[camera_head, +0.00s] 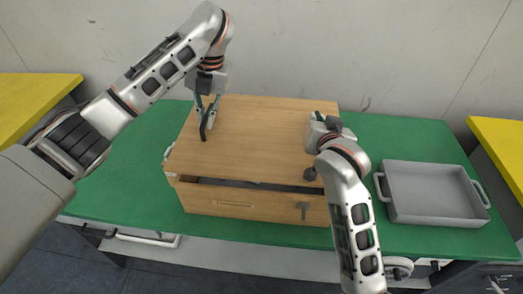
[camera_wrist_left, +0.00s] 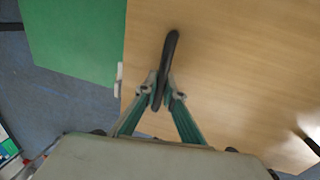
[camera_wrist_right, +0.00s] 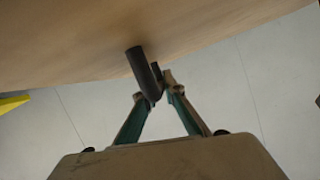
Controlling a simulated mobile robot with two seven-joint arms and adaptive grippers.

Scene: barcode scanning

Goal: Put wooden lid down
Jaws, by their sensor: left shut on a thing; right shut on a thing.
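The wooden lid (camera_head: 262,130) is a broad light-wood panel over the wooden box (camera_head: 250,206) on the green table. A dark gap shows between the lid's front edge and the box front. My left gripper (camera_head: 207,118) is shut on a dark handle on the lid's left part; this handle (camera_wrist_left: 169,60) shows between the fingers in the left wrist view. My right gripper (camera_wrist_left: 310,140) is partly seen at the lid's right side; in the right wrist view its fingers are shut on another dark handle (camera_wrist_right: 146,76). The head view hides its fingertips behind my wrist.
A grey tray (camera_head: 432,190) with two side handles stands on the green table (camera_head: 120,165) to the right of the box. Yellow surfaces (camera_head: 35,98) lie at both sides. A wall (camera_head: 400,60) rises behind. Green table is clear left of the box.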

